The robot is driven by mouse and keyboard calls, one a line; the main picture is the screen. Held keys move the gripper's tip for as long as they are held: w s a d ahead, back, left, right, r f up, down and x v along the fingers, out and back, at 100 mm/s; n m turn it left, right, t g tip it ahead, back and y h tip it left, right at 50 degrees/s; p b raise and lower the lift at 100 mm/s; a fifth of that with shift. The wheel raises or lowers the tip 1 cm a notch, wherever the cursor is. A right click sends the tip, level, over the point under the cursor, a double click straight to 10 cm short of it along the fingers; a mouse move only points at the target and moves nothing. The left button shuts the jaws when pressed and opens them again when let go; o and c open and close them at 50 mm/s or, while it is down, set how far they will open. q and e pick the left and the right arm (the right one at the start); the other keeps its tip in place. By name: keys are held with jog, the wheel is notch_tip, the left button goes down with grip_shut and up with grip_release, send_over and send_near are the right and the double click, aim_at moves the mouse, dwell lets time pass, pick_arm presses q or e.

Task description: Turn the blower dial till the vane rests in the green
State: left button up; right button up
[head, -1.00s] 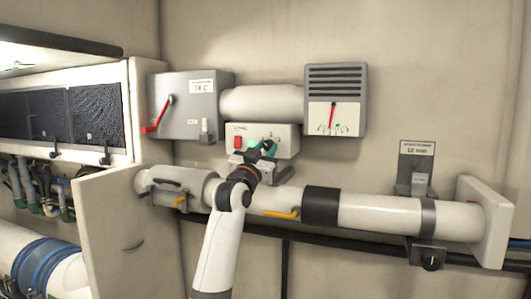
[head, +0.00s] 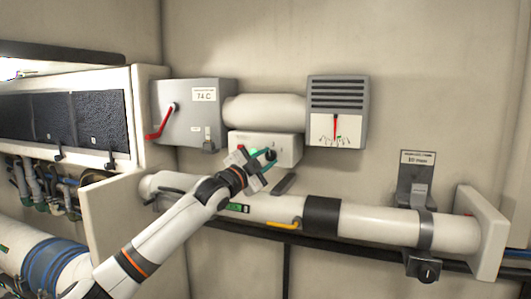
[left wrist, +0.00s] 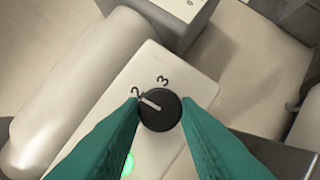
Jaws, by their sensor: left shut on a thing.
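The black blower dial (left wrist: 160,109) is on the face of a pale control box (head: 282,148). In the left wrist view its white pointer line aims up-left, near the printed 2, with the 3 to the right of that. My left gripper (left wrist: 159,107) has its teal fingers shut on the dial, one on each side. In the head view the left gripper (head: 264,158) hides the dial. The gauge (head: 358,132) stands up and right of it. Its red vane (head: 335,127) is about upright over a scale with small green marks; whether it rests in the green is too small to tell.
A grey box (head: 183,120) with a red lever (head: 161,122) is at the left. A white duct (head: 370,219) with a yellow handle (head: 283,225) runs below the control box. A green lamp (left wrist: 128,164) glows beside the dial.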

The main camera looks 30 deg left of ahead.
pick_arm(q)
jog(key=shift+m+g, duration=0.3)
jog(key=shift+m, duration=0.4)
jog(key=o, duration=1)
jog(key=shift+c, duration=0.2)
jog(key=b+v, duration=0.8)
jog(key=v, duration=0.4)
